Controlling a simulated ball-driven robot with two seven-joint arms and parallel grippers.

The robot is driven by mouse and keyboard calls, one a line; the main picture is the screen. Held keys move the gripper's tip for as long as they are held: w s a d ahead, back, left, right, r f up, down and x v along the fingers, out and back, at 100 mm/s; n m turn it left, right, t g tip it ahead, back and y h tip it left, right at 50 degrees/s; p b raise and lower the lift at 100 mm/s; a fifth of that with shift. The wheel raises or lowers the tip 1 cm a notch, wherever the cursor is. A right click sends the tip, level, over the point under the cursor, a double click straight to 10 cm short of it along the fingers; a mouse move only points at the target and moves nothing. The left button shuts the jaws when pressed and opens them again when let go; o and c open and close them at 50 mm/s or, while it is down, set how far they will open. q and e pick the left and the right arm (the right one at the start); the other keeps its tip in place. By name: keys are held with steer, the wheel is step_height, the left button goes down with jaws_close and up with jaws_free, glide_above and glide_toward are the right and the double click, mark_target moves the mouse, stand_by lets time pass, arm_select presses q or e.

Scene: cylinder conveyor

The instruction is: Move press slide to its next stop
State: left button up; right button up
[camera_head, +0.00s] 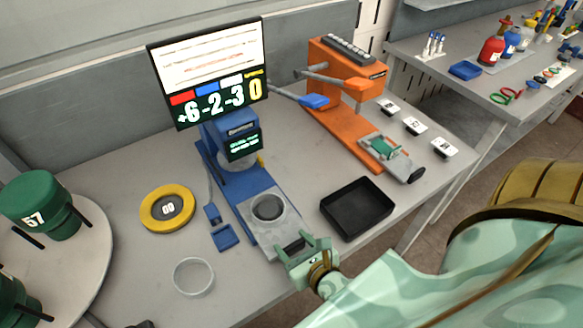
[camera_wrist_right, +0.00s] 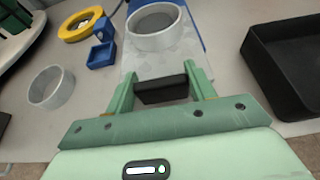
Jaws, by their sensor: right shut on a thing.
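The blue press (camera_head: 228,150) stands at the middle of the bench. Its grey slide (camera_head: 258,232) is out toward the front and carries a round grey ring-shaped cup (camera_head: 268,207); the slide also shows in the wrist view (camera_wrist_right: 150,62). The slide's black handle (camera_wrist_right: 161,89) is at its front end. My right gripper (camera_head: 305,250) is shut on the handle, with one finger on either side of it in the wrist view (camera_wrist_right: 162,92). My left gripper is not in view.
A black tray (camera_head: 357,208) is right of the slide. A blue holder (camera_head: 225,237), a yellow ring (camera_head: 167,208) and a clear round dish (camera_head: 193,276) are left. An orange press (camera_head: 345,90) stands behind. A scoreboard (camera_head: 208,75) rises behind the blue press.

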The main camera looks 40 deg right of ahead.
steer(key=shift+s+f, duration=0.15)
steer(key=o, duration=1.4)
steer(key=shift+s, duration=0.2)
steer(key=shift+w, duration=0.15)
steer(key=b+v, duration=0.4)
steer(key=v, duration=1.2)
steer(key=shift+s+r, duration=0.3)
